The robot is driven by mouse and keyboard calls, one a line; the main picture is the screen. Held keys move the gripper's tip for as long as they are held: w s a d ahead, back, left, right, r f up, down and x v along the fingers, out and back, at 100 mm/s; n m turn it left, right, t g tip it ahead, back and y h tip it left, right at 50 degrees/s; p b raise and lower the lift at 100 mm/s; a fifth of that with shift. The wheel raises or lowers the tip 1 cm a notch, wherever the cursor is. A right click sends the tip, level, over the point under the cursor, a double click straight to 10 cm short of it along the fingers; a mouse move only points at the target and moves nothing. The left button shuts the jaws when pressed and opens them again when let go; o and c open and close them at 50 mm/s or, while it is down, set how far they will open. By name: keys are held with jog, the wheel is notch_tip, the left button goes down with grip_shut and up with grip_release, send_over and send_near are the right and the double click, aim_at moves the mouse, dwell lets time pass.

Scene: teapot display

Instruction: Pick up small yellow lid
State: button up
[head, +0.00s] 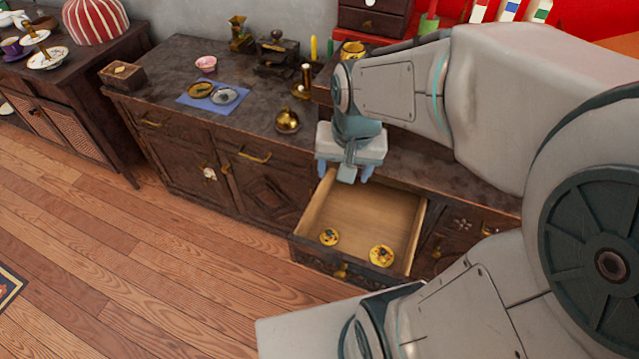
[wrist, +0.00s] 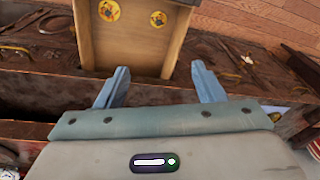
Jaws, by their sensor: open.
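The small yellow lid (head: 329,237) lies in the open drawer (head: 365,215), near its front left corner in the head view. A larger yellow lid (head: 381,255) lies to its right, apart from it. My gripper (head: 346,174) is open and empty above the back of the drawer, well apart from both lids. Its two blue fingers (wrist: 160,75) are spread in the wrist view.
The drawer sticks out from a dark wooden cabinet (head: 262,195). On the cabinet top stand a brass pot (head: 288,121), a blue cloth (head: 235,102) with small plates, a pink bowl (head: 206,64) and a grinder (head: 277,52). The wooden floor (head: 150,265) in front is clear.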

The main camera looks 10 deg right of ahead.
aim_at(330, 231)
jog(key=w+f+m+b, duration=0.2)
jog(key=f+b, duration=0.3)
jog(key=f, duration=0.6)
jog(key=w+f+m+g+b, duration=0.1)
jog(key=f+b, duration=0.4)
jog(key=f, duration=0.6)
jog(key=w+f+m+b, duration=0.3)
jog(key=w+f+b, duration=0.2)
jog(key=f, duration=0.6)
jog(key=shift+w+d+f+g, duration=0.15)
jog(key=shift+d+f+g, duration=0.05)
jog(key=shift+f+g, duration=0.2)
jog(key=shift+w+f+b, duration=0.1)
jog(key=shift+f+b, duration=1.2)
jog(key=shift+f, duration=1.6)
jog(key=c, duration=0.7)
